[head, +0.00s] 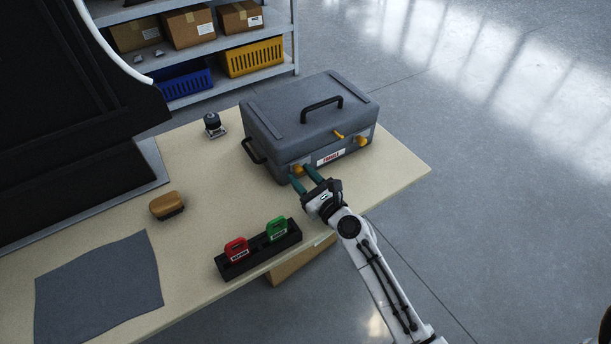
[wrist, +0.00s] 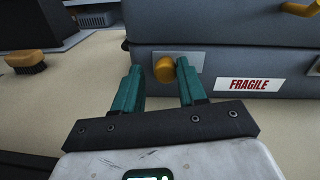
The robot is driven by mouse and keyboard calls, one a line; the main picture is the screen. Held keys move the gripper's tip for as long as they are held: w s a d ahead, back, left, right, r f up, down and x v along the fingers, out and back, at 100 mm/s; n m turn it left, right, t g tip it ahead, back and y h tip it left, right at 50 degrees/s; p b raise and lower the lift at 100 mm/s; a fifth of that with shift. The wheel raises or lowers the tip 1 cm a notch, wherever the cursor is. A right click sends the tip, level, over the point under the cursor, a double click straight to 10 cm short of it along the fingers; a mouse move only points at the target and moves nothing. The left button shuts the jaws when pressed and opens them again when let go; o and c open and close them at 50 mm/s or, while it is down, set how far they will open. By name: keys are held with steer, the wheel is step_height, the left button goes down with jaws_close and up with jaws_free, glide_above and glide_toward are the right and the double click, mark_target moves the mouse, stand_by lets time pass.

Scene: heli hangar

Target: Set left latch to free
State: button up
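A grey case (head: 310,118) with a black top handle stands closed on the table, its front toward my arm. Its left latch, a yellow knob on a light plate, shows in the wrist view (wrist: 164,69) and partly in the head view (head: 298,170). A second yellow latch (head: 361,141) sits at the front right. My gripper (head: 306,178) is at the case front by the left latch. In the wrist view its two green fingers (wrist: 160,82) are apart, with the knob between and just beyond their tips. Whether they touch the knob I cannot tell.
A yellow lever (head: 339,134) is on the case front, above a FRAGILE label (head: 331,157). A black holder (head: 258,253) with red and green tags stands near the table's front edge. A brush (head: 166,205), grey cloth (head: 98,286) and small black-topped device (head: 213,124) lie left.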

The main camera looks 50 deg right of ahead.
steer(key=shift+o, duration=1)
steer(key=shift+s, duration=0.2)
steer(key=b+v, duration=0.2)
steer(key=v, duration=0.7)
steer(key=shift+s+f, duration=0.1)
steer(key=shift+f, duration=0.05)
steer(key=shift+s+a, duration=0.2)
steer(key=shift+s, duration=0.4)
